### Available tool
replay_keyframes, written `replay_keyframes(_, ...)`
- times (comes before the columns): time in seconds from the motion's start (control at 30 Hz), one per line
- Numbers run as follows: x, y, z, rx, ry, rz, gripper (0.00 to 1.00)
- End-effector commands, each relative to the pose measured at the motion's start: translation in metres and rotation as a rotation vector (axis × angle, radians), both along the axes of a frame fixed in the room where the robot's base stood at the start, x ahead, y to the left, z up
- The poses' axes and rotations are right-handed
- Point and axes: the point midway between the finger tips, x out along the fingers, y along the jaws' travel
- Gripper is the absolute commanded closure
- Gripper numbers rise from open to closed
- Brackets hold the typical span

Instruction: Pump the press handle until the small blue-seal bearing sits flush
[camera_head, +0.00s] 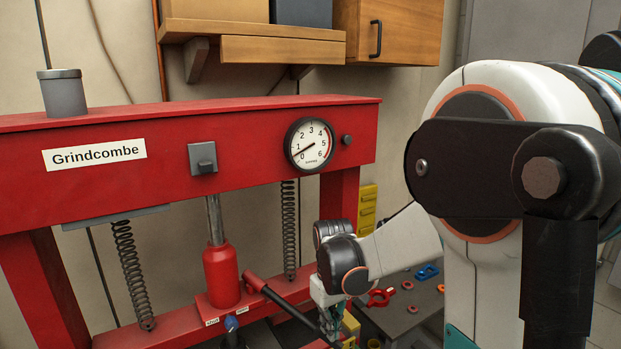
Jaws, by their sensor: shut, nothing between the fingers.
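The red press (90,165) labelled "Grindcombe" fills the left of the head view. The press handle (290,305) has a red sleeve and a dark bar slanting down to the right from the jack. My gripper (332,320) is low in the view by the handle's lower part, shut, with nothing seen between its fingers; contact with the handle cannot be told. The round gauge's (309,146) needle lies near the 1.
A dark bench (415,318) right of the press carries red rings and a blue part (427,272). Springs (130,270) hang on both sides of the jack. My arm covers much of the right side.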

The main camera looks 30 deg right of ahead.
Motion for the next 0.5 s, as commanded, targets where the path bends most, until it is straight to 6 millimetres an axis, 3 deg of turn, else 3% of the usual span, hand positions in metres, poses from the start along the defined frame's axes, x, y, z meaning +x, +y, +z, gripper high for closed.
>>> replay_keyframes(0.17,0.000,0.000,0.010,0.000,-0.001,0.000,1.00)
replay_keyframes(0.5,0.000,0.000,0.061,0.000,-0.001,0.000,1.00)
